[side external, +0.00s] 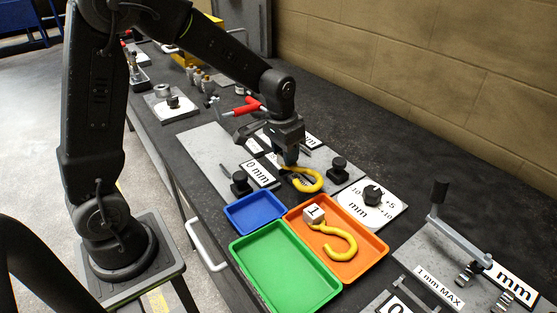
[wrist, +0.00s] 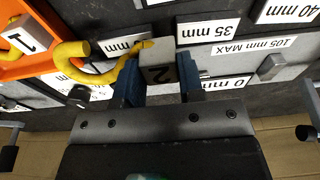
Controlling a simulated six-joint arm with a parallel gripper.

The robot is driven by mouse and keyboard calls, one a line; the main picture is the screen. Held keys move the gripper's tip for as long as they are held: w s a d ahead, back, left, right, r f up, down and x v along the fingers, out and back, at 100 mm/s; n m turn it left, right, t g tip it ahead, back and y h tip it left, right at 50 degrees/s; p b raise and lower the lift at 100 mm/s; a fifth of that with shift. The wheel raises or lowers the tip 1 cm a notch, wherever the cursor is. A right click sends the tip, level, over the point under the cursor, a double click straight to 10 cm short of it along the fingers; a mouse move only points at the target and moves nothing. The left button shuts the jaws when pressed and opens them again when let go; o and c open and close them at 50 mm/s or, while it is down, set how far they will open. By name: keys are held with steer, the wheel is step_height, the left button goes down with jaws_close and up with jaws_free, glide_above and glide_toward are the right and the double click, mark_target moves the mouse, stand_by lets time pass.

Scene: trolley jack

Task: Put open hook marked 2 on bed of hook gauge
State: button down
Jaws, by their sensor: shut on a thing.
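My gripper (side external: 290,158) is shut on the grey block of the open hook marked 2 (wrist: 158,74).
An orange tray (side external: 371,248) holds a yellow hook marked 1 (side external: 340,236). Blue (side external: 254,211) and green (side external: 285,266) trays beside it are empty. Black knobs (side external: 240,183) (side external: 338,170) stand up near the hook. A dial plate (side external: 372,205) lies to the right.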

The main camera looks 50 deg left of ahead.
step_height(320, 180, up, 12)
steer(key=w+a+n+y, duration=0.15)
steer(key=a+n, duration=0.35)
steer(key=a, duration=0.6)
steer(key=w+a+n+h, duration=0.15)
steer(key=a+n, duration=0.35)
steer(key=a, duration=0.7)
steer(key=s+a+n+g+y, duration=0.1)
steer(key=s+a+n, duration=0.25)
steer(key=a, duration=0.65)
steer(key=s+a+n, duration=0.3)
steer(key=a+n, duration=0.1)
steer(key=a, duration=0.5)
steer(key=shift+n, duration=0.25)
steer(key=w+d+f, duration=0.1)
steer(key=w+f, duration=0.2)
steer(key=f, duration=0.1)
steer(key=w+d+f, duration=0.1)
steer(key=w+f, duration=0.3)
steer(key=w+d+f, duration=0.1)
steer(key=w+f, duration=0.2)
steer(key=f, duration=0.1)
steer(key=shift+w+d+f, duration=0.1)
steer(key=shift+w+f, duration=0.1)
steer(key=shift+f, duration=2)
steer(key=shift+f, duration=0.2)
